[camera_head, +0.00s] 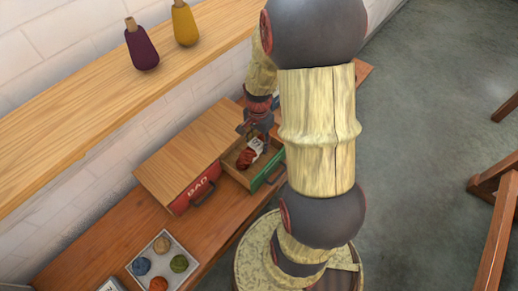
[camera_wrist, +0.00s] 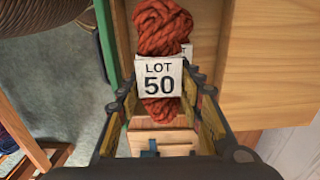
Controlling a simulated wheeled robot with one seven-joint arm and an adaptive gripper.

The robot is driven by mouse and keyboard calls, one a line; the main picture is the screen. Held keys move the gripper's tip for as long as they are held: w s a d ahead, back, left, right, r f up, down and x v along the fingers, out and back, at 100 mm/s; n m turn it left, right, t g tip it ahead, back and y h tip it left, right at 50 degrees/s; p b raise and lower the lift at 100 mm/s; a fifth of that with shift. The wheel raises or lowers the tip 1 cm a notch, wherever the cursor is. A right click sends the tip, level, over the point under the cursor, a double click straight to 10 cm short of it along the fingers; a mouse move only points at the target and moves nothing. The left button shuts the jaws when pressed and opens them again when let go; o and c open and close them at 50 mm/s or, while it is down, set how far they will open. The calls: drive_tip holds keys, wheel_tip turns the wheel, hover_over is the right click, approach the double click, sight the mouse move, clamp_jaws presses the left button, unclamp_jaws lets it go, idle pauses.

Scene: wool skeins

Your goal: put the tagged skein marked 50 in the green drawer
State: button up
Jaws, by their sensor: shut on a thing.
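The rust-red skein (camera_wrist: 162,28) carries a white tag (camera_wrist: 160,78) reading LOT 50. My gripper (camera_wrist: 160,86) is shut on it, with a finger on each side of the tag. In the head view the skein (camera_head: 246,159) shows within the outline of the open green drawer (camera_head: 267,178), below my gripper (camera_head: 258,137). I cannot tell whether it touches the drawer floor. The drawer's green edge (camera_wrist: 104,38) is at the left in the wrist view. A second white tag edge shows behind the skein; what it belongs to is hidden.
A red drawer (camera_head: 190,196) lettered BAD is shut, left of the green one. A white tray (camera_head: 137,250) with several yarn balls lies on the bench. My arm hides part of the bench.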

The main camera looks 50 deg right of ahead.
sight(259, 148)
drive_tip(key=shift+w+d+f, duration=0.2)
drive_tip(key=shift+d+f, duration=0.1)
drive_tip(key=shift+f, duration=0.1)
drive_tip(key=shift+d+f+b, duration=0.1)
drive_tip(key=shift+f+b, duration=0.5)
drive_tip(key=shift+f, duration=1)
drive_tip(key=shift+f, duration=0.2)
drive_tip(key=o, duration=1.1)
drive_tip(key=shift+o, duration=0.2)
drive_tip(key=shift+r, duration=0.15)
